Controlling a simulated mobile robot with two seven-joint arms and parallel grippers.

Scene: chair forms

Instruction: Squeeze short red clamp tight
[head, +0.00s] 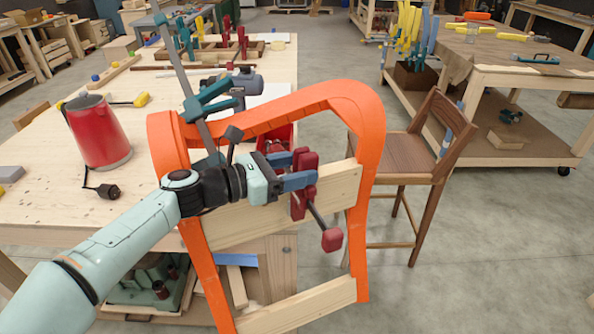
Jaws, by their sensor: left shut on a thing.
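The short red clamp (298,203) sits on the upper wooden slat of the orange chair form (370,130), near its middle. Its dark rod slants down to the right and ends in a red knob (332,240). My left gripper (301,171) reaches in from the left and is shut on the red clamp, its blue fingers at the upper part of the clamp. The fingers and wrist hide part of the clamp and slat, so I cannot tell how firmly its jaws press. My right gripper is not in view.
A long teal bar clamp (184,72) rises at the form's upper left. A red kettle (97,131) and a black plug (103,188) are on the workbench at left. A wooden chair (400,153) stands close at right. Open floor lies at the lower right.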

